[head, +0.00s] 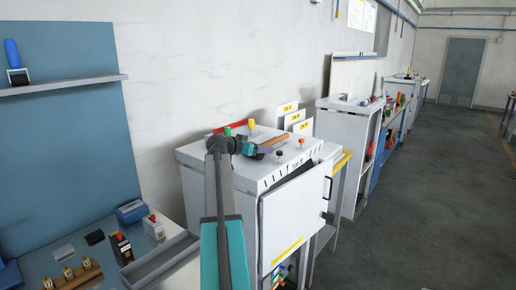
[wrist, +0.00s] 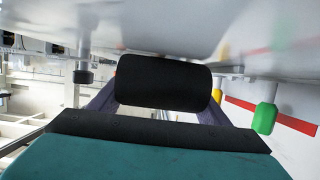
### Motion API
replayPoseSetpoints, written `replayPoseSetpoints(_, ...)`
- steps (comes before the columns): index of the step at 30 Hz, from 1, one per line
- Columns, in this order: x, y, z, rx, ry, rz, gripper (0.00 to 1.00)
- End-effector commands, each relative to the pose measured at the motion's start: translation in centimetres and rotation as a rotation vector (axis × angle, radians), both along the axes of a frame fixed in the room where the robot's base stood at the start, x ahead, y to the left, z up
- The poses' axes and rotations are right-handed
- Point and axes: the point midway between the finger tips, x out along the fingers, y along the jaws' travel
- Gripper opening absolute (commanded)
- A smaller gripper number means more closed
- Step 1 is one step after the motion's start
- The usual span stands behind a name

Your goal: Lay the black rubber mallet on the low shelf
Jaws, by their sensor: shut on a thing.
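My gripper (head: 262,151) is above the top of a white cabinet in the head view. It is shut on the black rubber mallet, whose brown handle (head: 274,141) points to the upper right. In the wrist view the black mallet head (wrist: 163,80) lies crosswise between the purple-grey fingers of my gripper (wrist: 163,104). Whether the mallet touches the cabinet top cannot be told. A grey shelf (head: 60,85) runs along the blue panel at the left. Lower shelf space with coloured items (head: 285,272) shows under the cabinet door. Which one is the low shelf is unclear.
The white cabinet (head: 280,183) carries several knobs, including a green one (wrist: 265,117) close to my gripper. Its door (head: 296,215) stands slightly ajar. A bench (head: 60,262) with small devices is at the left. Open floor (head: 430,210) lies at the right.

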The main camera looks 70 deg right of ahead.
Motion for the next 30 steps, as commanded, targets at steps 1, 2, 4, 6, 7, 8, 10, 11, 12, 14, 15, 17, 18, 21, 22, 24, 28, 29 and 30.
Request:
replayPoseSetpoints(1,0.0,0.0,0.1,-0.002,0.001,0.0,0.33)
replayPoseSetpoints(2,0.0,0.0,0.1,-0.002,0.001,0.0,0.33)
replayPoseSetpoints(4,0.0,0.0,0.0,-0.002,0.001,0.0,0.33)
replayPoseSetpoints(6,0.0,0.0,-0.2,-0.002,0.001,0.0,0.33)
replayPoseSetpoints(7,0.0,0.0,-0.2,-0.002,0.001,0.0,0.33)
replayPoseSetpoints(8,0.0,0.0,-0.3,0.0,0.0,0.0,0.74)
replayPoseSetpoints(10,0.0,0.0,-0.2,0.0,0.0,-0.001,0.85)
replayPoseSetpoints(11,0.0,0.0,-0.2,0.0,0.0,0.0,0.89)
replayPoseSetpoints(12,0.0,0.0,-0.2,0.0,0.0,0.0,0.89)
replayPoseSetpoints(14,0.0,0.0,-0.2,0.0,0.0,0.0,0.89)
replayPoseSetpoints(15,0.0,0.0,-0.2,0.0,0.0,0.0,0.89)
replayPoseSetpoints(17,0.0,0.0,-0.2,0.0,0.0,0.0,0.89)
replayPoseSetpoints(18,0.0,0.0,-0.2,0.0,0.0,0.0,0.89)
replayPoseSetpoints(21,0.0,0.0,-0.2,0.0,0.0,0.0,0.89)
replayPoseSetpoints(22,0.0,0.0,-0.1,0.0,0.0,0.0,0.89)
replayPoseSetpoints(24,0.1,0.1,0.0,0.0,0.0,0.001,0.89)
replayPoseSetpoints(28,0.2,0.7,0.1,0.0,-0.001,0.002,0.89)
replayPoseSetpoints(29,0.3,1.0,0.2,0.0,-0.001,0.002,0.89)
replayPoseSetpoints(30,0.4,1.4,0.3,-0.001,-0.001,0.002,0.89)
